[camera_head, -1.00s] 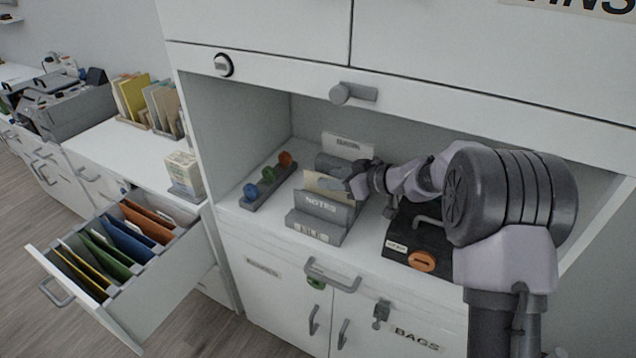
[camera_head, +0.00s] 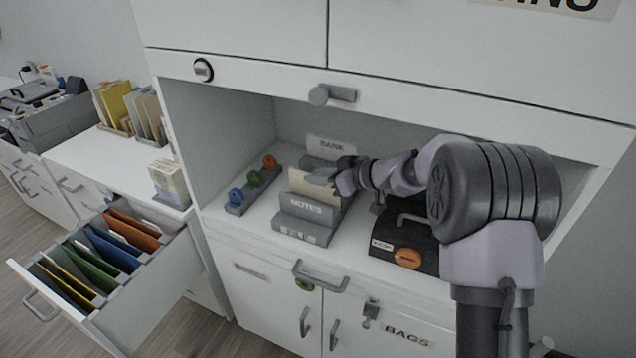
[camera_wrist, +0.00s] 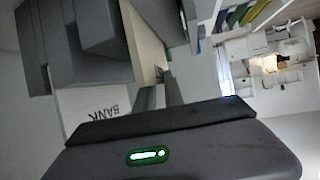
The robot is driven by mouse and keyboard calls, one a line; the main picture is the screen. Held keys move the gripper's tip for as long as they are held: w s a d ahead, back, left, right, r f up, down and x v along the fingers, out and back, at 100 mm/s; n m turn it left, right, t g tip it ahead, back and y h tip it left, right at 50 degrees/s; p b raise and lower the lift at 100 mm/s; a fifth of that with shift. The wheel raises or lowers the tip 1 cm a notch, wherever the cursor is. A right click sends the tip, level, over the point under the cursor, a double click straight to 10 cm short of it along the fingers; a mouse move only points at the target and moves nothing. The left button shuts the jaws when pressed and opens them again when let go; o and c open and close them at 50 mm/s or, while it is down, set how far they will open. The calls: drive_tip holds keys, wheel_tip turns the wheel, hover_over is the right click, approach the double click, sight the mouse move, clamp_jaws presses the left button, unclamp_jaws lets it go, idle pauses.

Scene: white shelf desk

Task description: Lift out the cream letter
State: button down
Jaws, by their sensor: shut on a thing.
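The cream letter (camera_head: 303,181) stands in the grey letter holder marked NOTES (camera_head: 304,209) on the shelf desk, its upper part showing above the front plate. It also shows in the wrist view as a pale upright sheet (camera_wrist: 147,45) beside the grey holder dividers. My gripper (camera_head: 322,178) is at the letter's right edge and is shut on it. The fingertips (camera_wrist: 161,82) show close to the letter in the wrist view. The letter's lower part is hidden by the holder.
A white card marked BANK (camera_head: 331,147) stands behind the letter. A rack with blue, green and orange round pieces (camera_head: 253,184) is to the left. A black box with an orange knob (camera_head: 408,257) is to the right. An open drawer with coloured folders (camera_head: 170,285) juts out at left.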

drive_tip(key=r, duration=0.2)
drive_tip(key=shift+a+r, duration=0.3)
drive_tip(key=shift+a, duration=0.05)
drive_tip(key=w+a, duration=0.3)
drive_tip(key=a, duration=1.4)
drive_tip(key=shift+w, duration=0.15)
drive_tip(key=shift+r+p, duration=0.45)
drive_tip(key=shift+r, duration=0.8)
